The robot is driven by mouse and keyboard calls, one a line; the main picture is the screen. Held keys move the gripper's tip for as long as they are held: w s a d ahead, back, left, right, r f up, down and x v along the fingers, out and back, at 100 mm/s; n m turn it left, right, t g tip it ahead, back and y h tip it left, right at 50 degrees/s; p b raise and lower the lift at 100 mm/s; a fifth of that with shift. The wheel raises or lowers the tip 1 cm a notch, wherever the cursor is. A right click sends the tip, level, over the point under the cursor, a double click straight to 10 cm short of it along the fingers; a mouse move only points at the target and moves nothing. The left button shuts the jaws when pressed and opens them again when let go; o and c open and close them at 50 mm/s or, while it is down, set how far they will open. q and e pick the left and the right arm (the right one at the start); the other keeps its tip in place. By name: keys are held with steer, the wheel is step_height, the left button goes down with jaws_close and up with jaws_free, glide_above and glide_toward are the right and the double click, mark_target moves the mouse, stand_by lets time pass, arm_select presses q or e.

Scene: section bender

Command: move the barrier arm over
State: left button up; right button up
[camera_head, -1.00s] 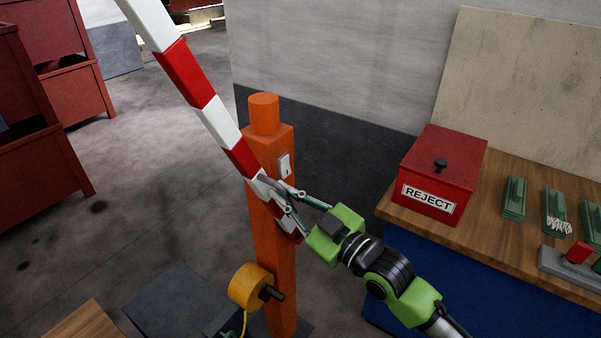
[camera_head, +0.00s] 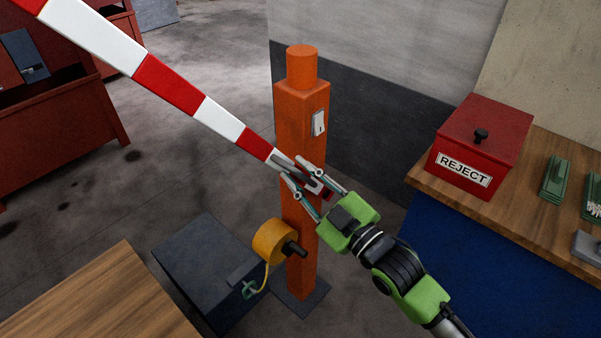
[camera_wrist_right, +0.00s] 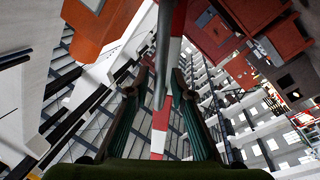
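The red-and-white striped barrier arm (camera_head: 170,85) slants from the upper left down to the orange post (camera_head: 300,130), where its lower end lies in front of the post. My right gripper (camera_head: 293,172) has its two fingers on either side of the arm's lower end, near the post, and looks shut on it. In the right wrist view the striped arm (camera_wrist_right: 162,125) runs between the two fingers (camera_wrist_right: 162,75), with a grey piece in front of it. The exact finger contact is hard to make out. My left gripper is not in view.
A yellow-orange drum (camera_head: 273,242) with a black knob sits low beside the post. A dark box (camera_head: 205,265) and a wooden top (camera_head: 100,300) are at lower left. A red REJECT box (camera_head: 483,140) stands on the right bench (camera_head: 540,215). Red bins (camera_head: 50,140) stand at left.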

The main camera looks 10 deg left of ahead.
steer(key=v, duration=1.2)
